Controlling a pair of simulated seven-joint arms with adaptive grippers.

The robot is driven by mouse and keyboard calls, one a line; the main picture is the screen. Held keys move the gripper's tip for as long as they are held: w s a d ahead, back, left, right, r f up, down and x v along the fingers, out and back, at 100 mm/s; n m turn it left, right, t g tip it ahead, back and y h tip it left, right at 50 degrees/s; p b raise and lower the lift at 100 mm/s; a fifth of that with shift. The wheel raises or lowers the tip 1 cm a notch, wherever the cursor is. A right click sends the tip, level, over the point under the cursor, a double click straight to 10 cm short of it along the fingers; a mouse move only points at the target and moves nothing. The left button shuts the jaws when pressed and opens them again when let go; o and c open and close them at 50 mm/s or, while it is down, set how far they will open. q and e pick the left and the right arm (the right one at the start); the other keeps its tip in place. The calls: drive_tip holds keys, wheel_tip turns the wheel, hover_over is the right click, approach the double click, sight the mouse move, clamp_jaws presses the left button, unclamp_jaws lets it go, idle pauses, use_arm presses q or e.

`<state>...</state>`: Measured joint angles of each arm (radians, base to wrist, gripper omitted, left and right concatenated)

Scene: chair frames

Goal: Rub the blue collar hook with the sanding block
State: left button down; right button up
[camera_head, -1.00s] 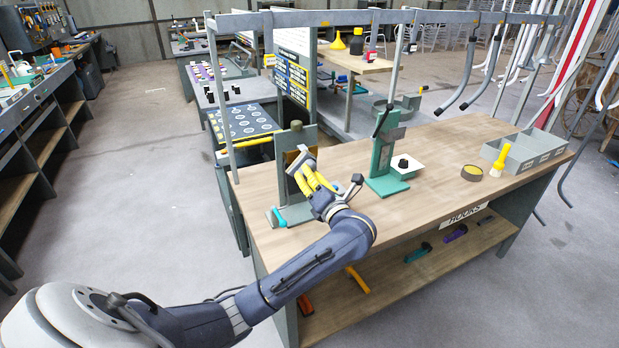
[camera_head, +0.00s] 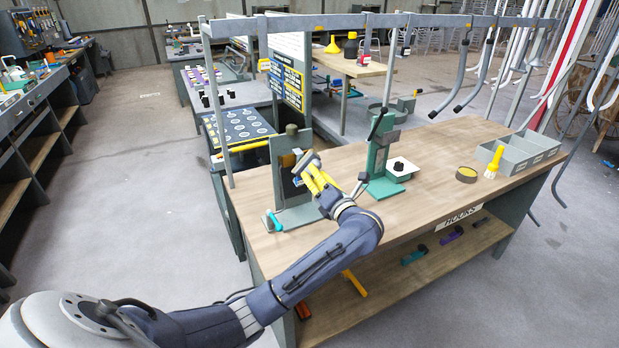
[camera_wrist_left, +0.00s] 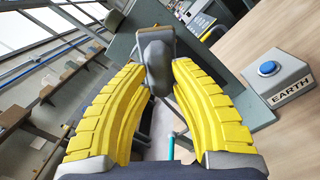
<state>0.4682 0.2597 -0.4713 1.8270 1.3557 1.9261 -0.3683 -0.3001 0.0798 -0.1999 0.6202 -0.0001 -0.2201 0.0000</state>
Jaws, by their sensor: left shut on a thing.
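My left gripper (camera_head: 316,176), with yellow fingers, is shut on a grey piece (camera_head: 305,161), seemingly the sanding block. In the left wrist view the gripper (camera_wrist_left: 158,82) has the grey piece (camera_wrist_left: 156,50) between its fingertips. It is held above the bench, just in front of a grey upright stand (camera_head: 284,160). A teal bit (camera_wrist_left: 171,146) also shows below the fingers in the left wrist view. Whether the grey piece touches the stand is unclear. My right gripper is out of view.
A green press (camera_head: 381,160) stands right of my gripper on the wooden bench (camera_head: 420,207). A round tin (camera_head: 466,174), yellow brush (camera_head: 494,163) and grey tray (camera_head: 525,155) are at right. A box marked EARTH (camera_wrist_left: 278,76) has a blue button. An overhead rail (camera_head: 400,20) carries hooks.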

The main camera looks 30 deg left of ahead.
sight(297, 171)
use_arm(q)
drive_tip(key=shift+w, duration=0.2)
drive_tip(key=shift+s, duration=0.1)
drive_tip(key=shift+s+a, duration=0.45)
drive_tip(key=shift+s, duration=0.2)
drive_tip(key=shift+s+a, duration=0.4)
drive_tip(key=shift+s, duration=0.25)
drive_tip(key=shift+s+a, duration=0.2)
drive_tip(key=shift+s, duration=0.1)
drive_tip(key=shift+s+r, duration=0.1)
drive_tip(key=shift+r, duration=0.05)
drive_tip(key=shift+w+d, duration=0.55)
drive_tip(key=shift+w, duration=0.35)
drive_tip(key=shift+w+d, duration=0.55)
drive_tip(key=shift+w, duration=0.3)
drive_tip(key=shift+a, duration=0.1)
